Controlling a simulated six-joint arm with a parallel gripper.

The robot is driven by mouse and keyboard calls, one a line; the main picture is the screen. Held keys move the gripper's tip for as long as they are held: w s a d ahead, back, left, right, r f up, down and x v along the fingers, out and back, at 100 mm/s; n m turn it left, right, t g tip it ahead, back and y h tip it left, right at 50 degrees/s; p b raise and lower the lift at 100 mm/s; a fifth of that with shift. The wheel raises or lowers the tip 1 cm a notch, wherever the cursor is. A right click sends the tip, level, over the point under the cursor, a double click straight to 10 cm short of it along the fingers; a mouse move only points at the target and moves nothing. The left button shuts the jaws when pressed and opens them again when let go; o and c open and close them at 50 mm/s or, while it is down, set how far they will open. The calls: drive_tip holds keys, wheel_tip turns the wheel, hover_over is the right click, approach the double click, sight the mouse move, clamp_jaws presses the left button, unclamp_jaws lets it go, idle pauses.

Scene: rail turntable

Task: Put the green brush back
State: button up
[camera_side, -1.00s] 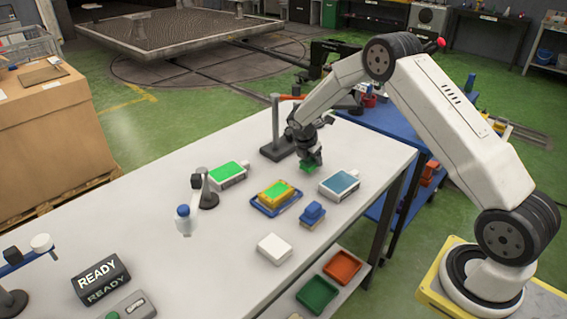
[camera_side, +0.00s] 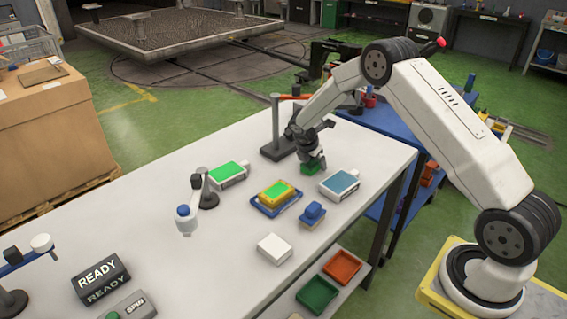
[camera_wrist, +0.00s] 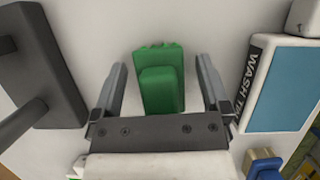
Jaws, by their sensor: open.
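The green brush (camera_side: 314,168) stands on the white table in the side view, just below my gripper (camera_side: 311,158). In the wrist view the green brush (camera_wrist: 162,88) sits between the two fingers of my gripper (camera_wrist: 163,85). The fingers are spread, with a gap on each side of the brush, and hold nothing. The brush's lower end in the wrist view is hidden by the gripper body.
A dark stand (camera_side: 277,150) is close left of my gripper. A blue-topped wash tray (camera_side: 340,185) is close right, with a blue brush (camera_side: 313,214) nearer. A yellow-green block (camera_side: 277,192) sits on a blue tray (camera_side: 258,208). A green bin (camera_side: 317,294) is on the lower shelf.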

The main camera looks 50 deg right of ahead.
drive_tip(key=shift+r, duration=0.1)
drive_tip(key=v, duration=1.2)
drive_tip(key=shift+r, duration=0.1)
idle(0.5)
drive_tip(key=s+a+m+t+y, duration=0.1)
drive_tip(key=s+a+m+y, duration=0.1)
drive_tip(key=s+a+m, duration=0.5)
drive_tip(key=s+a+m+t+y, duration=0.1)
drive_tip(key=s+a+m, duration=0.7)
drive_tip(key=s, duration=0.8)
drive_tip(key=m+y, duration=0.1)
drive_tip(key=m, duration=0.2)
drive_tip(key=shift+s+a+r+t+y, duration=0.25)
drive_tip(key=shift+s+r+t+y, duration=0.05)
drive_tip(key=shift+r, duration=0.1)
